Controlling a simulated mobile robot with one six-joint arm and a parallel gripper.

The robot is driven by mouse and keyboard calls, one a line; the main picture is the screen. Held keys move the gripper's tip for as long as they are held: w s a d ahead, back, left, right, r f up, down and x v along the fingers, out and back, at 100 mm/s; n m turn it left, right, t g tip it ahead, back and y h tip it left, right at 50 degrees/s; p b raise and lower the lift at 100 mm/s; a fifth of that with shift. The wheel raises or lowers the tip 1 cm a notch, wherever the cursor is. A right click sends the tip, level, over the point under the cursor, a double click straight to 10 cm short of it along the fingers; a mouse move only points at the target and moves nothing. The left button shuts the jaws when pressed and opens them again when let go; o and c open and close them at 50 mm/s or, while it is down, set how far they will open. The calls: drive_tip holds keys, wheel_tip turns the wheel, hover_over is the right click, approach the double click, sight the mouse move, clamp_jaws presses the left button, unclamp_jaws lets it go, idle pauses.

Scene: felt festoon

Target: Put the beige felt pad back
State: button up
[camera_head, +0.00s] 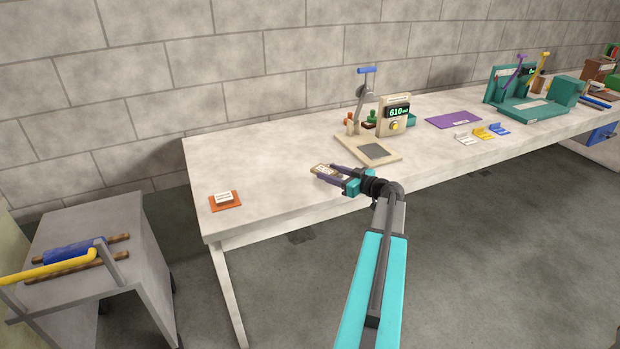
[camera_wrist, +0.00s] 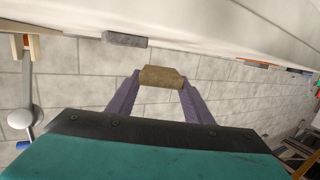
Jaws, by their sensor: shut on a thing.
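My gripper (camera_head: 328,172) is shut on the beige felt pad (camera_wrist: 162,76). In the wrist view the pad is a small tan block spanning the gap between my two purple fingers. In the head view the beige pad (camera_head: 322,169) shows at the fingertips, over the near part of the pale table, left of the beige press base. I cannot tell whether it touches the tabletop. An orange square (camera_head: 216,205) with a small white labelled block (camera_head: 223,196) on it lies at the table's left end.
The beige base (camera_head: 348,147) carries a dark grey square (camera_head: 375,151) and a blue-handled lever (camera_head: 366,71). A display box (camera_head: 394,113) reads about 610. A purple mat (camera_head: 453,120) and several small brackets (camera_head: 482,133) lie to the right. The table's left part is mostly clear.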

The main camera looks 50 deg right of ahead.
hover_over(308, 184)
drive_tip(key=s, duration=0.1)
drive_tip(key=shift+s+d+f+p, duration=0.15)
drive_tip(key=shift+d+f+p, duration=0.2)
drive_tip(key=shift+p, duration=0.1)
drive_tip(key=shift+w+a, duration=0.35)
drive_tip(key=shift+w, duration=0.15)
drive_tip(key=shift+w+f, duration=0.1)
drive_tip(key=shift+f, duration=0.25)
drive_tip(key=shift+f+p, duration=0.45)
drive_tip(key=shift+f, duration=1)
drive_tip(key=shift+f, duration=0.1)
drive_tip(key=o, duration=1.1)
